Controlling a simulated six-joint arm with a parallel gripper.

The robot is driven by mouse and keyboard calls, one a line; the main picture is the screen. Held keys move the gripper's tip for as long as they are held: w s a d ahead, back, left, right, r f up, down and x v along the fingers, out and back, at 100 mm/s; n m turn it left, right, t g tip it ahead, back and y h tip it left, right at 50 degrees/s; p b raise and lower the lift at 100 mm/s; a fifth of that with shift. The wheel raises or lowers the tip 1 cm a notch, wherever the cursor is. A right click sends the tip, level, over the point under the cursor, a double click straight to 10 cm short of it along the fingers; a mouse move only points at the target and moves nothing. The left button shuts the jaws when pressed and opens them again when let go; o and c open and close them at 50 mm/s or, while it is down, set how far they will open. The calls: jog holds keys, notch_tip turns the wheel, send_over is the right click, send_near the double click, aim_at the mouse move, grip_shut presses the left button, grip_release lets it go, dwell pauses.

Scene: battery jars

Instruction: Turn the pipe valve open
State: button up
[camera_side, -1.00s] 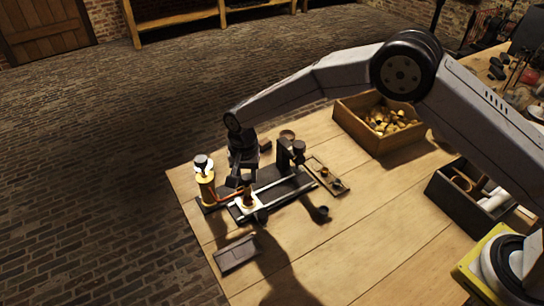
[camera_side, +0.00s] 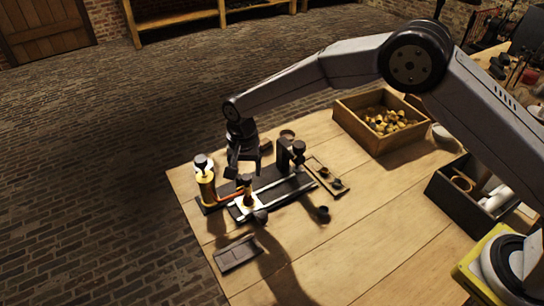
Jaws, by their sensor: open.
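A small apparatus stands on a dark base (camera_side: 272,198) near the table's far left corner. At its left is a brass cylinder (camera_side: 207,188) with a dark, light-topped knob. An orange-copper pipe (camera_side: 231,194) runs from it to a short brass fitting with a dark top (camera_side: 246,190), which looks like the valve. Whether it is open or shut cannot be told. My gripper (camera_side: 246,172) is open and empty, pointing down just above and behind this fitting. Its fingers appear apart from the fitting, though the exact gap is unclear.
Dark upright posts (camera_side: 290,155) stand on the base just right of my gripper. A wooden box of brass pieces (camera_side: 366,136) and a black bin (camera_side: 453,203) are right. The front table is clear.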

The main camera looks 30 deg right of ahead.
aim_at(248, 176)
jog(key=shift+r, duration=2.7)
jog(key=shift+d, duration=0.1)
jog(key=shift+d, duration=0.2)
jog(key=s+d+r+n+t, duration=0.2)
jog(key=s+d+n, duration=0.5)
jog(key=s+d, duration=1.6)
jog(key=shift+s+r+t, duration=0.3)
jog(key=shift+s+r, duration=0.1)
jog(key=shift+r, duration=0.2)
